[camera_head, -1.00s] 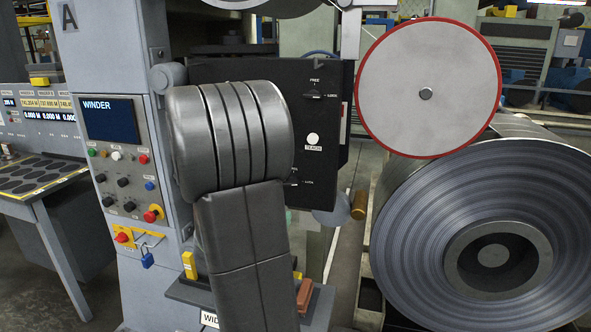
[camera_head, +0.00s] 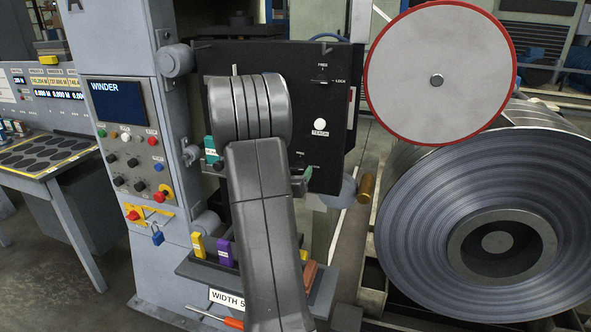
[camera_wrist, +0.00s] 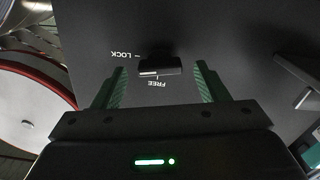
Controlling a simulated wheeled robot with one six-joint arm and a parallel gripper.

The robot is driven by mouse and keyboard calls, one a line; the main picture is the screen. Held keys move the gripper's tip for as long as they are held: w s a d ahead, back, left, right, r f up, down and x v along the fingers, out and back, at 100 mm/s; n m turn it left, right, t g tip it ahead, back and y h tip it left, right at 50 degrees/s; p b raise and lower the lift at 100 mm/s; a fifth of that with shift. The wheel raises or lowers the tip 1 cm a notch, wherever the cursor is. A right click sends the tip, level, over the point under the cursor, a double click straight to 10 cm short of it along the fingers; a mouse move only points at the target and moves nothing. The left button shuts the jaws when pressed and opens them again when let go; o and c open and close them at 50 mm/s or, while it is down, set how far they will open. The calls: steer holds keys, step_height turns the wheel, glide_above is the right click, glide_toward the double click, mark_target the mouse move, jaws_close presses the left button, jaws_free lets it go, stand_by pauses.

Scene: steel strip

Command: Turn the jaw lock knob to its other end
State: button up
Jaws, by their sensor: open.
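In the wrist view a black bar knob (camera_wrist: 158,65) sits on a dark panel between my fingers. Its bar lies about level, and a white line shows on its left half, towards LOCK. The upside-down labels read LOCK to its left and FREE below it. My gripper (camera_wrist: 160,76) is open, with green ribbed fingers on either side of the knob, apart from it as far as I can tell. In the head view my arm covers most of the gripper. A knob (camera_head: 320,83) with FREE and LOCK marks shows higher on the black panel (camera_head: 275,62).
A white button (camera_head: 320,124) is on the panel. A red-rimmed disc (camera_head: 415,50) and a large steel coil (camera_head: 430,210) stand to the right. The WINDER control box (camera_head: 120,130) is on the left. A tray (camera_head: 190,268) with coloured blocks is below.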

steer(key=shift+w+d, duration=0.15)
steer(key=shift+w, duration=0.3)
steer(key=c, duration=1)
steer(key=b, duration=0.1)
steer(key=m+b, duration=0.1)
steer(key=shift+f+b, duration=0.25)
steer(key=shift+b, duration=0.05)
steer(key=shift+r+m+b, duration=0.2)
steer(key=shift+m+b, duration=0.4)
steer(key=shift+m, duration=0.2)
steer(key=o, duration=1)
steer(key=shift+s, duration=0.1)
steer(key=b+v, duration=0.2)
steer(key=v, duration=1.1)
steer(key=shift+s, duration=0.3)
